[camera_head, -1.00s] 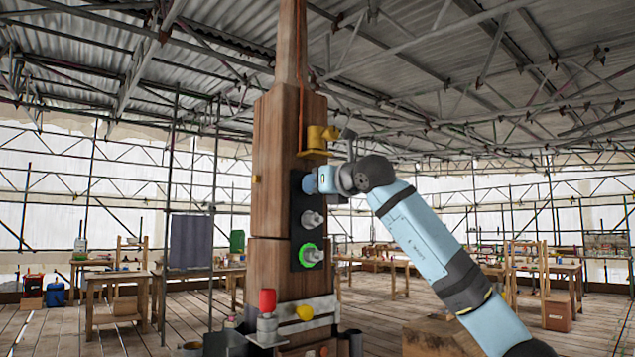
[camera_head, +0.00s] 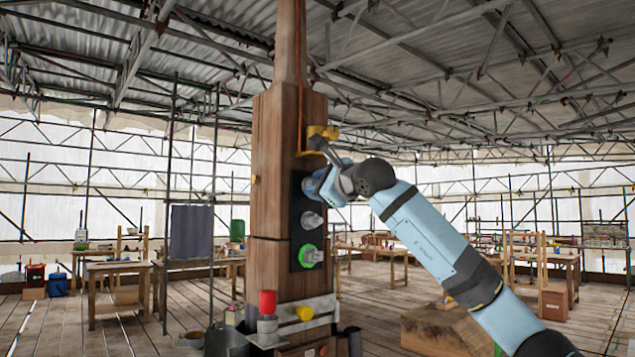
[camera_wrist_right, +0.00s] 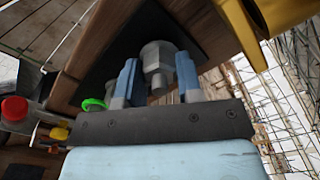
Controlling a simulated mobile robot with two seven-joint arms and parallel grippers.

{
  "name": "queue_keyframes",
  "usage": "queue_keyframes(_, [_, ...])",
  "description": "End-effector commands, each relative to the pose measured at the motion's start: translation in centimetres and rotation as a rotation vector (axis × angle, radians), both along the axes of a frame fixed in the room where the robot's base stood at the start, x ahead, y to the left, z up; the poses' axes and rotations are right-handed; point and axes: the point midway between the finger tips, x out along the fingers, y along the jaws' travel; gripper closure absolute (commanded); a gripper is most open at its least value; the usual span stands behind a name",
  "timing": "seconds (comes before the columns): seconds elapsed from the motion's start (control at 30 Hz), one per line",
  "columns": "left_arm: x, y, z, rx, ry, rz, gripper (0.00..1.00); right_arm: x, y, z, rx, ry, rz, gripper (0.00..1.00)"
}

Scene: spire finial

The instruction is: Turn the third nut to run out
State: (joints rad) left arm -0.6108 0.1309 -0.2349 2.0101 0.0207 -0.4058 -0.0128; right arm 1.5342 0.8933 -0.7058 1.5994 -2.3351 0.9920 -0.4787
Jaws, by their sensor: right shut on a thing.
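A black plate (camera_head: 295,232) on the wooden spire post carries nuts in an upright row. The middle grey nut (camera_head: 312,220) and the lower nut (camera_head: 311,256), with a bright green ring around it, are in plain sight. My right gripper (camera_head: 315,184) is at the top of the plate and hides the top nut in the head view. In the right wrist view, the grey hex nut (camera_wrist_right: 158,57) with its stud end sits between the two blue fingers of my right gripper (camera_wrist_right: 158,77), which is shut on it. My left gripper is not in view.
A yellow bracket (camera_head: 318,139) sticks out just above my right gripper and shows close by in the right wrist view (camera_wrist_right: 270,15). Below the plate are a red-topped part (camera_head: 267,302) and a pale bar with a yellow knob (camera_head: 305,313). Workbenches stand well behind.

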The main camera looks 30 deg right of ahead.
Motion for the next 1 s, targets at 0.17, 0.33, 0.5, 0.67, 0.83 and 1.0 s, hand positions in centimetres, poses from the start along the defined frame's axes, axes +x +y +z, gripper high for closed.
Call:
queue_keyframes(0.17, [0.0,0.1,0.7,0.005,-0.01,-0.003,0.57,0.1,0.1,-0.2,-0.169,-0.005,0.001,0.9])
queue_keyframes(0.33, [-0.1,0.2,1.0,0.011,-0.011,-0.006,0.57,0.1,0.1,-0.2,-0.331,-0.019,0.002,0.9])
queue_keyframes(0.5, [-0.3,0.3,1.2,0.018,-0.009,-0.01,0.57,0.1,0.1,-0.1,-0.491,-0.031,0.003,0.9])
queue_keyframes(0.67, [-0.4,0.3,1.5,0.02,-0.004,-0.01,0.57,0.1,0.0,-0.1,-0.643,-0.044,0.002,0.9])
queue_keyframes(0.83, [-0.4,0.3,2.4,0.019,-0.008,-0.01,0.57,0.1,0.1,0.0,-0.804,-0.057,0.003,0.9])
queue_keyframes(1.0, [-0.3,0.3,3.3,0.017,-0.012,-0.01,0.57,0.1,0.0,0.0,-0.964,-0.07,0.002,0.9])
